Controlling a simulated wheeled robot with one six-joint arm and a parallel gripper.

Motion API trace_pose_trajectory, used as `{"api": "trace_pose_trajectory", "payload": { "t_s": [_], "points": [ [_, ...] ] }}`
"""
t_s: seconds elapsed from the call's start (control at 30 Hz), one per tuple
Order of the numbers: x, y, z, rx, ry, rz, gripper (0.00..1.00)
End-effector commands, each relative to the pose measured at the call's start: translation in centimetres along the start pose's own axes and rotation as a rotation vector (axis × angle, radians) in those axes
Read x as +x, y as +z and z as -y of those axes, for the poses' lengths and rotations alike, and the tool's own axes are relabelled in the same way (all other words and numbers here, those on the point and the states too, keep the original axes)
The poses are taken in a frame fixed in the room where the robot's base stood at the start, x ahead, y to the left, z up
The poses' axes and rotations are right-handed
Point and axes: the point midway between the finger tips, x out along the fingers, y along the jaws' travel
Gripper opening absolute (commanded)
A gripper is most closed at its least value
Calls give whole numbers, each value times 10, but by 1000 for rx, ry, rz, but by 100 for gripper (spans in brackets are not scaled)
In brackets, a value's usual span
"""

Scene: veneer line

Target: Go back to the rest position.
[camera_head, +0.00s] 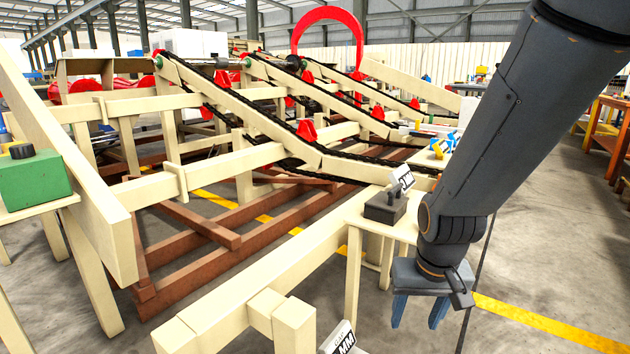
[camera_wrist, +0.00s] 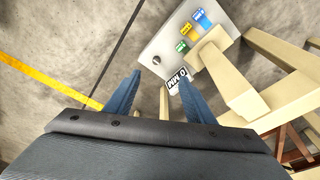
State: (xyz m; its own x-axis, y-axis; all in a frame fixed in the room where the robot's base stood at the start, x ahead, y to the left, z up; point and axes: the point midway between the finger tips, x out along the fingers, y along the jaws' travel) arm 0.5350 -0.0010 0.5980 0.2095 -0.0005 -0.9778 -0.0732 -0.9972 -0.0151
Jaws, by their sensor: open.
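My gripper (camera_head: 418,312) hangs at the right of the head view, pointing down, with its two blue fingers apart and nothing between them. In the wrist view my gripper (camera_wrist: 155,95) shows the same two blue fingers spread, with grey concrete floor beyond them. My dark grey arm comes down from the top right of the head view. The gripper is beside a cream stand that bears a dark box with a labelled plate (camera_head: 401,180). I see no contact between the fingers and anything.
A cream conveyor frame (camera_head: 270,107) with black chains and red parts fills the left and middle. A green box (camera_head: 35,180) is at far left. Floor (camera_head: 560,265) at right is clear, with a yellow line.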

Motion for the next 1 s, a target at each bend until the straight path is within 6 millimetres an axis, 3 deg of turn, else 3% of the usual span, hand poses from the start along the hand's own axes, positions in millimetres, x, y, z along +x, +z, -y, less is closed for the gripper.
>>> {"api": "trace_pose_trajectory", "payload": {
  "t_s": [0.23,0.57,0.8,1.0],
  "points": [
    [-21,31,4,-93,-5,-19,49],
    [-25,58,76,-265,-49,45,49],
    [-34,101,137,-443,-81,110,49],
    [-41,129,165,-541,-94,147,49]
  ]
}}
